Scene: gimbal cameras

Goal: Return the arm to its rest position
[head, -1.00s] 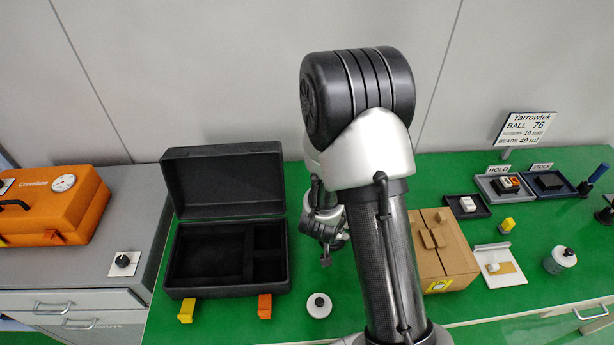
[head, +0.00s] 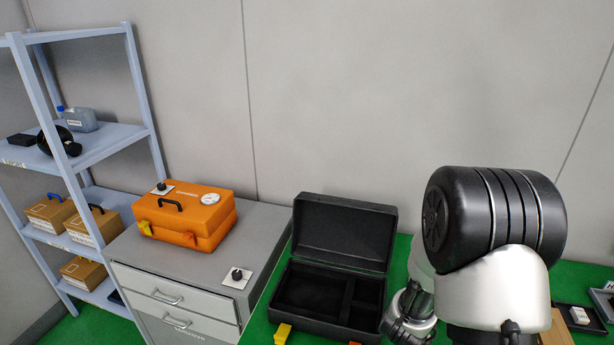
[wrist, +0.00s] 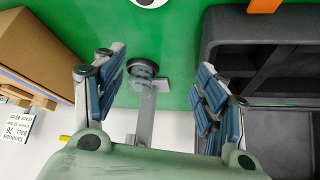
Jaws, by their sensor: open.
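My gripper (wrist: 160,95) is open and empty in the wrist view, its two blue-padded fingers spread apart above the green bench top (wrist: 175,30). Between the fingers, below them, a grey stand with a round dark base (wrist: 150,68) shows on the green surface. In the head view my raised arm fills the right side, and the gripper's fingers are too hidden there to read. The open black case (head: 345,225) lies just left of my arm; its edge (wrist: 213,40) shows at the right of the wrist view.
A cardboard box (wrist: 40,50) stands left of the gripper in the wrist view. An orange case (head: 190,215) sits on the grey drawer cabinet (head: 215,255). A shelf rack (head: 150,100) with boxes stands far left. Small trays (head: 580,318) lie right of my arm.

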